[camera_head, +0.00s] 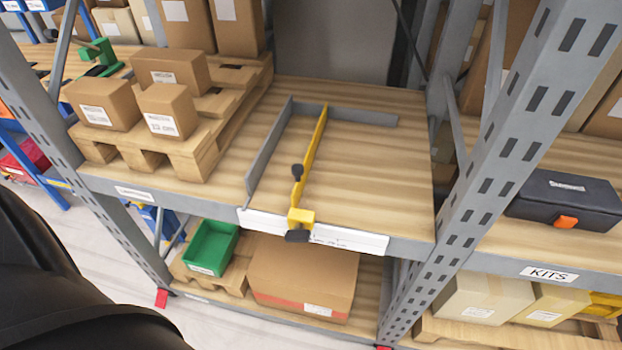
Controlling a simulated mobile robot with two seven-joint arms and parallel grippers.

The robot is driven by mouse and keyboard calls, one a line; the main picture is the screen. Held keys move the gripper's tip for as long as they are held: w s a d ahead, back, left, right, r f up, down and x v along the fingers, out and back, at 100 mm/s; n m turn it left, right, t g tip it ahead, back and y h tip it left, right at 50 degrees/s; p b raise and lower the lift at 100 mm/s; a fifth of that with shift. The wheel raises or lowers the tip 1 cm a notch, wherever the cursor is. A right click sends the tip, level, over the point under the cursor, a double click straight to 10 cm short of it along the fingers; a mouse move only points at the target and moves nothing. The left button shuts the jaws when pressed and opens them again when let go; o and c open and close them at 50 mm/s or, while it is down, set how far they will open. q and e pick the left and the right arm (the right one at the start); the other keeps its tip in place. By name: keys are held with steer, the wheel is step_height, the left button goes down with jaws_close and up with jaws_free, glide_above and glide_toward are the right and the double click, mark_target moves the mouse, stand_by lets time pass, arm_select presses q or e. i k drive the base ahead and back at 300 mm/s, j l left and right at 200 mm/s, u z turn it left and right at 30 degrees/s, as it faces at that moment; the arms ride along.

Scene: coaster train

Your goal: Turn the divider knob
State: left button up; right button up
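A yellow divider (312,150) stands on the wooden shelf (370,170) and runs from front to back. A small black knob (298,170) sits on its upper part near the front. A second black knob (297,236) sits lower, under the yellow block (301,216) at the shelf's front edge. I cannot tell which of the two is the divider knob. A grey fixed wall (268,147) stands to the left of the divider, and a grey rail (365,118) runs behind it. Neither of my grippers is in view.
A pallet (205,150) with cardboard boxes (167,111) fills the shelf's left side. A grey rack post (490,170) stands to the right, with a black case (563,200) beyond it. The shelf right of the divider is bare. A green bin (212,247) sits below.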

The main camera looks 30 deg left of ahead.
mark_target(299, 235)
steer(key=u, duration=1.1)
steer(key=k+j, duration=0.05)
